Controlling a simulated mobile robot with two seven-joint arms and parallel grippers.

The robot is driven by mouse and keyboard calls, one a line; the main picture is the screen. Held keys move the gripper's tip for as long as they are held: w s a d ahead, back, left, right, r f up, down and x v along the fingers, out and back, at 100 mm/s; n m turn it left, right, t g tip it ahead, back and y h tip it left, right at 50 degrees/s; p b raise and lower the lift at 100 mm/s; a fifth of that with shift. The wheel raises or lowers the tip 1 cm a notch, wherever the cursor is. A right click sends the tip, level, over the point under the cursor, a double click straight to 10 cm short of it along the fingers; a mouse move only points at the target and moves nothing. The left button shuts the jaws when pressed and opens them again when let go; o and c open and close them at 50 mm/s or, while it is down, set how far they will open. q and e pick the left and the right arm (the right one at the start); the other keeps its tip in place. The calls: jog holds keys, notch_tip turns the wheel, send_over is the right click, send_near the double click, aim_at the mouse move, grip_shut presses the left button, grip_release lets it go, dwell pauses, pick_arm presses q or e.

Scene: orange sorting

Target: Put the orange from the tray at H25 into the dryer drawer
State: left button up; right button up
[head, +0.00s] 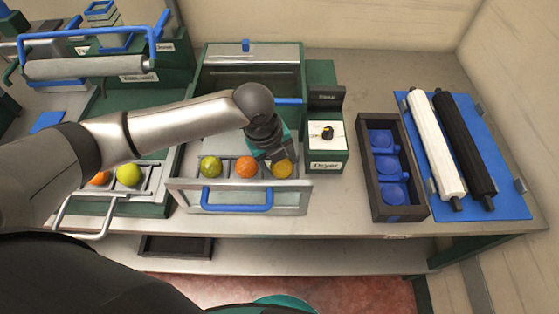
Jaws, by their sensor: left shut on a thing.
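The dryer drawer (300,200) is pulled open, with a blue handle on its front. In it sit a yellow-green fruit (210,167) on the left and an orange fruit (246,167) in the middle. My left gripper (277,160) reaches down over the right part of the drawer. It is shut on a yellowish-orange fruit (283,169), low in the drawer beside the orange one. The gripper partly covers this fruit; whether it touches the drawer floor I cannot tell. No H25 label is readable. My right gripper is out of view.
A tray at left (150,208) holds an orange (99,178) and a yellow-green fruit (128,175), partly behind my left arm. The Dryer control box (325,155) stands close right of the drawer. Further right are a dark crate (374,215) with blue cups and a blue mat (515,205) with rollers.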

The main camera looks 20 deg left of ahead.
pick_arm(q)
jog(key=o, duration=1.1)
jog(key=shift+f, duration=0.1)
jog(key=shift+o, duration=0.2)
jog(key=p+v, duration=0.2)
jog(key=v, duration=1)
jog(key=shift+p, duration=0.3)
